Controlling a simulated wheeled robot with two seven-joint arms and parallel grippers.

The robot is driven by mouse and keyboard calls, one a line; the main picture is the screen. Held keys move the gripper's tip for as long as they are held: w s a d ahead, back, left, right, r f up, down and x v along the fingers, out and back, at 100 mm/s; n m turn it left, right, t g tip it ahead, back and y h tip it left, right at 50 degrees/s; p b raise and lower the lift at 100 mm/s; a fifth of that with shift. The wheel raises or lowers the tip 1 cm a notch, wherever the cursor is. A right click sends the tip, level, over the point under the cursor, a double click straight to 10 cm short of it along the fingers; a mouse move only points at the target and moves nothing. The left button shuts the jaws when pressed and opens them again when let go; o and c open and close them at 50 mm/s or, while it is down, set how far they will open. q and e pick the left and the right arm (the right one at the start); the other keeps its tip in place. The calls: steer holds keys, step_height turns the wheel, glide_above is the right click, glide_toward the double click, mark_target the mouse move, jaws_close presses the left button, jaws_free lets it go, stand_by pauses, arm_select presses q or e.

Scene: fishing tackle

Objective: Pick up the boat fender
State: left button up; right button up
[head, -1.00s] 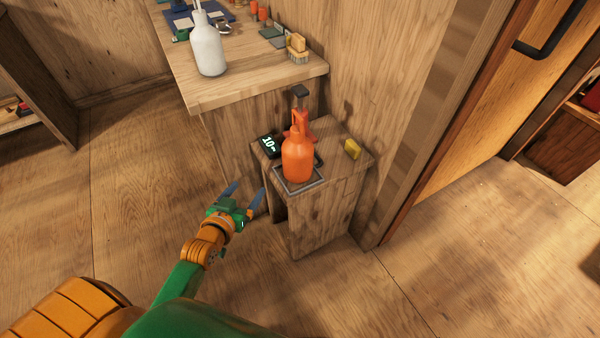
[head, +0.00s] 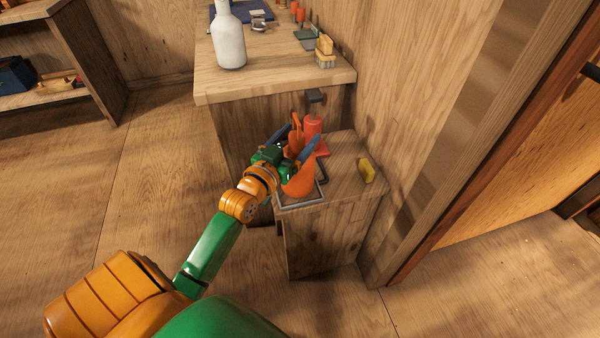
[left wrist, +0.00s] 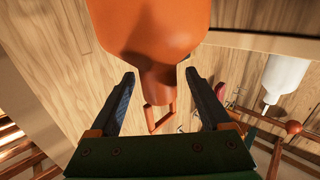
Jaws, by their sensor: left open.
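The orange boat fender (head: 299,187), bottle-shaped with a narrow neck and a loop, stands on a small square tray (head: 322,203) on a low wooden stand. My left gripper (head: 305,132) is open at the fender's upper part and hides some of it in the head view. In the left wrist view, the fender (left wrist: 148,30) fills the top middle. Its neck lies between the open fingers (left wrist: 160,76), with gaps on both sides and no visible grip. The loop shows beyond the neck. My right gripper is not in view.
A higher bench (head: 280,82) holds a white bottle-like object (head: 229,45) and a brush (head: 325,54). A wooden wall is on the right.

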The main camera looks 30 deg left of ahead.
arm_select(q)
steer(key=w, duration=0.2)
steer(key=shift+w+a+f, duration=0.1)
steer(key=shift+w, duration=0.3)
steer(key=shift+s, duration=0.1)
jaws_close()
stand_by(0.9)
